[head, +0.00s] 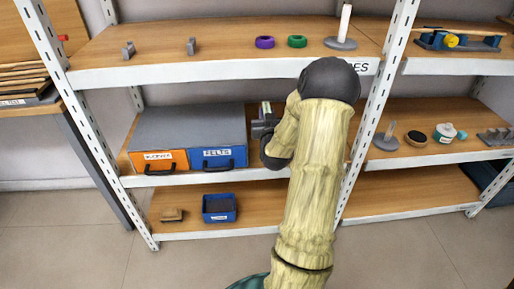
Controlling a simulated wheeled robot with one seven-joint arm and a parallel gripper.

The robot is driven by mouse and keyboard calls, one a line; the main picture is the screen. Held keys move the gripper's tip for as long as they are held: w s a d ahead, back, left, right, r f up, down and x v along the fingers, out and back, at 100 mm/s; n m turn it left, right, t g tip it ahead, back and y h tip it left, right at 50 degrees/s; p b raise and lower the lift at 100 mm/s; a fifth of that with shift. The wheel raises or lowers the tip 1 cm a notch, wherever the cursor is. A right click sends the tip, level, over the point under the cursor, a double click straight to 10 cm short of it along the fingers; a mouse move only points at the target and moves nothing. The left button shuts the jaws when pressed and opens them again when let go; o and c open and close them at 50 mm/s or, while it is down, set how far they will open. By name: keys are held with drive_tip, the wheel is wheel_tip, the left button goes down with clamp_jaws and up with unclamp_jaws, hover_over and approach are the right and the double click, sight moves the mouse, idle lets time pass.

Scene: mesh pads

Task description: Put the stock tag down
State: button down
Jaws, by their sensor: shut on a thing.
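My gripper (262,127) is at the middle shelf, just right of the blue drawer, and is partly hidden by my own arm. It is shut on a small, thin, pale thing with coloured edges, which appears to be the stock tag (266,108). The tag stands roughly upright above the jaws. Its writing is too small to read. I cannot tell whether it touches the shelf or the cabinet side.
A grey cabinet (190,125) with an orange drawer (158,161) and a blue drawer (218,158) fills the left of the middle shelf (257,169). Purple (265,42) and green (297,41) rings lie on the top shelf. A blue bin (219,208) sits below. My arm hides the shelf's right part.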

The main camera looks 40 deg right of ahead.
drive_tip(key=shift+w+a, duration=0.1)
drive_tip(key=shift+w, duration=0.25)
drive_tip(key=shift+s, duration=0.35)
drive_tip(key=shift+a+f, duration=0.2)
drive_tip(key=shift+f, duration=0.15)
wheel_tip(320, 180, down, 6)
drive_tip(key=shift+d+r+b, duration=0.1)
drive_tip(key=shift+r+b, duration=0.15)
drive_tip(key=shift+b, duration=1)
wheel_tip(320, 180, down, 3)
drive_tip(key=shift+f+b, duration=0.1)
drive_tip(key=shift+b, duration=0.6)
drive_tip(key=shift+w+f, duration=0.1)
drive_tip(key=shift+f, duration=0.15)
